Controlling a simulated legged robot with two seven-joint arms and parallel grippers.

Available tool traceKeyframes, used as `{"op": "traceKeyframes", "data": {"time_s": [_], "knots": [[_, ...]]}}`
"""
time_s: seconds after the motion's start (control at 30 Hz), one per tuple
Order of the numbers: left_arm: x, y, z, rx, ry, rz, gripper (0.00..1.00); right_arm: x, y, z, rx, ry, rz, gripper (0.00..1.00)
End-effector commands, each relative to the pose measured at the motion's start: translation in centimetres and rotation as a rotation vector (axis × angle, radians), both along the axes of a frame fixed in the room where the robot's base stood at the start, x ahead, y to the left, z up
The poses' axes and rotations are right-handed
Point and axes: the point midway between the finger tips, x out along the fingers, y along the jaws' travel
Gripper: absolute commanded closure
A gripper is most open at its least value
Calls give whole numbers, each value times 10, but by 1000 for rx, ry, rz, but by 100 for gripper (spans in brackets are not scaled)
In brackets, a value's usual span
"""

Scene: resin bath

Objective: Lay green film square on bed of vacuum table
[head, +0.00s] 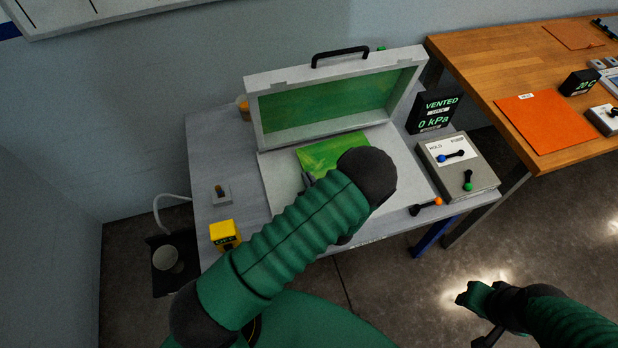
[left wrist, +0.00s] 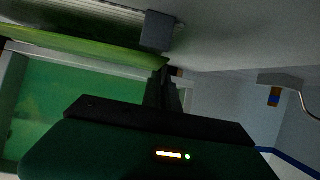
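The vacuum table (head: 400,165) stands with its lid (head: 255,105) raised. The green film (head: 330,150) shows over the far middle of the pale bed, partly covered by my left arm; I cannot tell how much of it touches the bed. My left gripper (head: 308,180) is over the bed, mostly hidden behind my wrist. In the left wrist view its fingers (left wrist: 165,80) are close together at the edge of the film (left wrist: 100,47) and look shut on it. My right gripper (head: 488,338) is low at the bottom right, away from the table, its fingers unclear.
A yellow device (head: 225,234) and a small grey block (head: 221,194) sit at left. A wooden bench (head: 480,70) holds an orange sheet (head: 545,122).

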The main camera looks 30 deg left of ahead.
Motion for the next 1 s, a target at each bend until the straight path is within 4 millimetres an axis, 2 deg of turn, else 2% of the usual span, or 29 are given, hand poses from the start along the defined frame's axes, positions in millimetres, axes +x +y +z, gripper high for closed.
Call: {"op": "traceKeyframes", "data": {"time_s": [0.67,0.97,1.0], "knots": [[0,0,-26,0,0,0,100,0,0,-21,0,0,0,64],[0,0,-24,0,0,0,100,0,0,-20,0,0,0,64],[0,0,-24,0,0,0,95,0,0,-20,0,0,0,64]]}}
